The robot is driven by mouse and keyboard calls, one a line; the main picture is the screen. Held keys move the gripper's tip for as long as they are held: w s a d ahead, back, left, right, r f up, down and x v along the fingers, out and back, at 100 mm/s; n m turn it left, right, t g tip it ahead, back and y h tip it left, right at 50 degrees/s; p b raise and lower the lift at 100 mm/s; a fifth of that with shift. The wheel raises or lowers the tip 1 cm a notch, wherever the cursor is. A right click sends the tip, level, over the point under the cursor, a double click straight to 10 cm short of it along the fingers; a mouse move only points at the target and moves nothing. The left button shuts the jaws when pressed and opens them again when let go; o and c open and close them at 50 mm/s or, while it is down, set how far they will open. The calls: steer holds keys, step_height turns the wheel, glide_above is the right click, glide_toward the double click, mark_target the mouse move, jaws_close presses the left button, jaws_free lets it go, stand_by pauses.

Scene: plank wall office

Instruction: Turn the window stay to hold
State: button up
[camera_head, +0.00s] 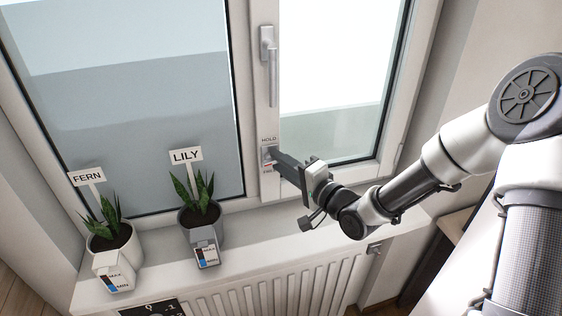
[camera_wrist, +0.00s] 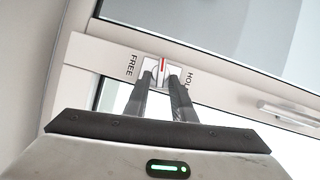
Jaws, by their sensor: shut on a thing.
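The window stay is a small light knob (camera_wrist: 157,67) with a red line, set on a pale plate on the window frame. In the wrist view, FREE is printed left of it and HOLD right of it. The red line runs across the plate between the two words. My gripper (camera_wrist: 160,80) is shut on the knob, one dark finger on each side. In the head view, my gripper (camera_head: 275,156) reaches the frame from the right, just below the word HOLD. The fingers hide most of the stay there.
A window handle (camera_head: 268,50) hangs down on the frame above the stay. Two potted plants, labelled FERN (camera_head: 110,236) and LILY (camera_head: 204,215), stand on the sill (camera_head: 160,268) to the left. A radiator (camera_head: 290,284) is below. The sill beneath my gripper looks clear.

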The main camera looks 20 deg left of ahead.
steer(key=shift+f+m+y, duration=0.1)
steer(key=shift+m+y, duration=0.2)
steer(key=shift+m, duration=0.4)
steer(key=o, duration=0.7)
steer(key=v, duration=1.7)
steer(key=shift+s+f, duration=0.25)
steer(key=shift+d, duration=0.1)
